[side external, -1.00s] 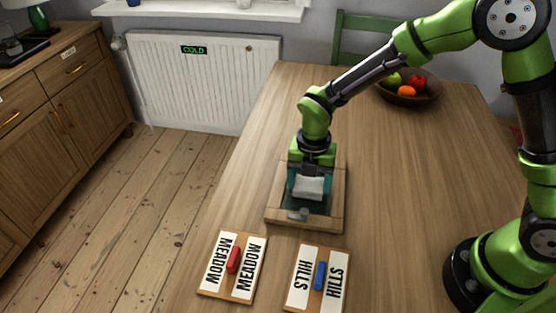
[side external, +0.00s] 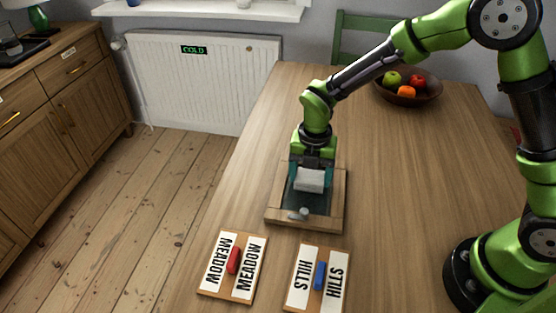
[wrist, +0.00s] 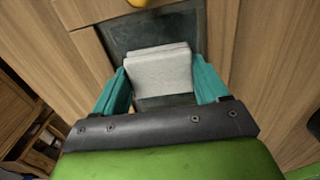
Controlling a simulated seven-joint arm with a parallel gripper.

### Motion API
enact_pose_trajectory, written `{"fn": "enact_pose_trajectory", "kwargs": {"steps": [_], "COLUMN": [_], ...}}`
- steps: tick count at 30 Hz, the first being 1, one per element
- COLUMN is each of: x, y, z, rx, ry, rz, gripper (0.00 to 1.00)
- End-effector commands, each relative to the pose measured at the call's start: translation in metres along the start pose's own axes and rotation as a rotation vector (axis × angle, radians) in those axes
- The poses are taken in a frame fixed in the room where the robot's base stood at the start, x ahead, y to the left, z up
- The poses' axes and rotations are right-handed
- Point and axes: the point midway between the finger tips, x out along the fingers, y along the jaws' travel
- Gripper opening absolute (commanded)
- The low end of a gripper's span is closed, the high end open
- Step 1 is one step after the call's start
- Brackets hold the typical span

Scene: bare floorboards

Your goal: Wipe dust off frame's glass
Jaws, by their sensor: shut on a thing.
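The wooden picture frame (side external: 338,200) lies flat on the table, with dark glass (side external: 317,203) inside its border. The glass also shows in the wrist view (wrist: 128,34), looking dark and streaky. My gripper (side external: 309,176) is over the far half of the frame. Its teal fingers are shut on a folded whitish cloth (wrist: 160,73), also visible in the side view (side external: 310,184). The cloth is at or just above the glass; I cannot tell if it touches. A small grey knob-like piece (side external: 299,214) sits at the frame's near edge. The far glass is hidden behind my gripper.
Two boards lie in front of the frame: MEADOW with a red piece (side external: 234,261) and HILLS with a blue piece (side external: 320,275). A fruit bowl (side external: 410,97) stands at the back right. The table right of the frame is clear.

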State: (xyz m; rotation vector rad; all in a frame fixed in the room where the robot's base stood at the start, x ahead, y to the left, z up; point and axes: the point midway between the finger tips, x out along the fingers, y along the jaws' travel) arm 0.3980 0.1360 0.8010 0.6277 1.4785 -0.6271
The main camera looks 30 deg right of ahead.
Motion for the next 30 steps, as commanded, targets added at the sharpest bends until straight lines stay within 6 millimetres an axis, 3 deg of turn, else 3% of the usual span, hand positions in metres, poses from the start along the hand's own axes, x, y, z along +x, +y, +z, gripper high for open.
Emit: {"fn": "enact_pose_trajectory", "kwargs": {"steps": [7, 9, 11, 30], "x": [0.001, -0.005, -0.023, -0.076], "y": [0.000, 0.001, 0.001, 0.001], "z": [0.024, 0.022, 0.022, 0.022], "rx": [0.003, 0.000, 0.000, 0.001], "ry": [0.000, 0.000, -0.003, -0.002], "rz": [-0.001, 0.000, 0.006, 0.003], "gripper": [0.49, 0.49, 0.49, 0.49]}}
